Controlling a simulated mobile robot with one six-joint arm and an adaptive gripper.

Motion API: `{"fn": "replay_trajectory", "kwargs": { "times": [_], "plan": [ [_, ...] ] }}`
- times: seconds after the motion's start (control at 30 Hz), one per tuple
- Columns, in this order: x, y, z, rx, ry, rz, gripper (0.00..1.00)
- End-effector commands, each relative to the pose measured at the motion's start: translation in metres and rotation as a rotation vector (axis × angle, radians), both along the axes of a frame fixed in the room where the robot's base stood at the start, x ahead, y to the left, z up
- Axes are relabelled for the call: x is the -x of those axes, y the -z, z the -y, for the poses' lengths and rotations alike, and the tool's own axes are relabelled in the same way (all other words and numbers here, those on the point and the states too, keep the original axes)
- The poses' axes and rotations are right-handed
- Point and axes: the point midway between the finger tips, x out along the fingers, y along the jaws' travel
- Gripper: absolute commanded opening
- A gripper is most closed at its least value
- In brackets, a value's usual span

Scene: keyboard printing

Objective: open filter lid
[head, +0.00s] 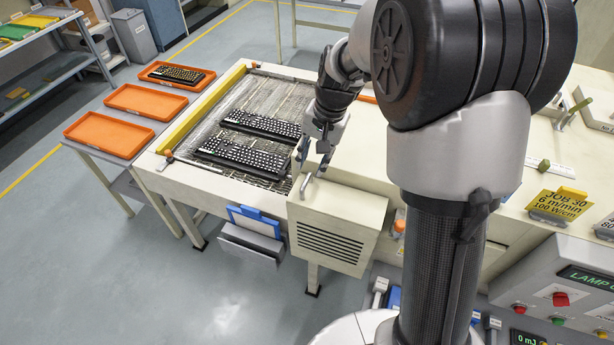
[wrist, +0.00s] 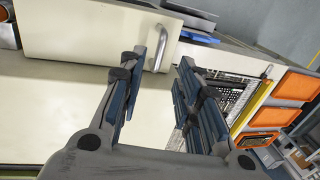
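A cream box with a vented front (head: 337,232) stands at the front of the cream machine; I take its top as the filter lid (head: 350,205), and it looks shut. A curved metal handle (head: 311,184) rises from its left part. In the wrist view the handle (wrist: 163,51) lies ahead of the fingertips, near the left finger. My gripper (head: 313,153) is above and just behind the handle in the head view. In the wrist view my gripper (wrist: 169,62) is open with nothing between its fingers. I cannot tell whether a finger touches the handle.
Two black keyboards (head: 241,158) lie on the mesh conveyor (head: 210,135) left of the box. Orange trays (head: 110,135) stand at the left. A control panel (head: 570,285) stands at right.

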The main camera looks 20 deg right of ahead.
Motion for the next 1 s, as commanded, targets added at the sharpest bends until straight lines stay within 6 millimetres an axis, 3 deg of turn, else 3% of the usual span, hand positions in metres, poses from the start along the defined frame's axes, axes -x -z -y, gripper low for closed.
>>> {"fn": "replay_trajectory", "kwargs": {
  "times": [0.2, 0.4, 0.8, 1.0],
  "plan": [
    [-0.004, 0.046, -0.008, -0.001, -0.002, -0.004, 0.31],
    [-0.007, 0.069, -0.011, 0.0, -0.001, -0.001, 0.31],
    [-0.009, 0.075, -0.012, 0.001, -0.001, 0.001, 0.31],
    [-0.009, 0.075, -0.012, 0.001, -0.001, 0.001, 0.18]
  ]
}}
